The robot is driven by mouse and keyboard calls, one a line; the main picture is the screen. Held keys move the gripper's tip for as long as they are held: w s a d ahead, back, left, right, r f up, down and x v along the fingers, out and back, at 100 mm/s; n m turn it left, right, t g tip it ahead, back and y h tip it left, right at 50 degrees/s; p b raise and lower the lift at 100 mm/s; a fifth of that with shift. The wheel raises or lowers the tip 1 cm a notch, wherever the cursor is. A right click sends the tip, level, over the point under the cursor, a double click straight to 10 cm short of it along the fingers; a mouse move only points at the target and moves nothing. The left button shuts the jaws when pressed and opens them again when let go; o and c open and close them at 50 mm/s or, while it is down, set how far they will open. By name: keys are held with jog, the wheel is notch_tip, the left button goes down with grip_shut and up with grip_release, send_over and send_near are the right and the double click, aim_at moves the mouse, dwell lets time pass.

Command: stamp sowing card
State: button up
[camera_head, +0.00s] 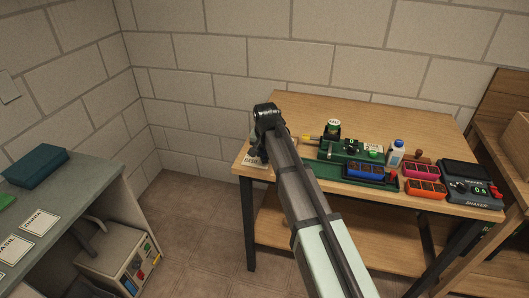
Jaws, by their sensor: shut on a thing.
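A white card (252,162) with dark lettering, apparently BASIL, shows at the left front corner of the wooden table. My gripper (257,147) is right at the card's upper edge, mostly hidden behind my own arm, and is shut on it. I cannot tell whether the card touches the tabletop. A small brown knobbed thing (418,154), which looks like a stamp, stands behind the pink tray, away from my gripper.
A green station (333,176) with a blue tray (365,171) fills the table's middle. Right of it are a white bottle (396,153), a pink tray (421,171), an orange tray (426,188) and a dark shaker device (469,191). A grey counter (85,177) with cards stands left.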

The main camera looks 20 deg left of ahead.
jog(key=shift+f, duration=0.55)
dwell(0.9)
jog(key=shift+r, duration=0.1)
jog(key=shift+r, duration=3.45)
jog(key=shift+d, duration=0.1)
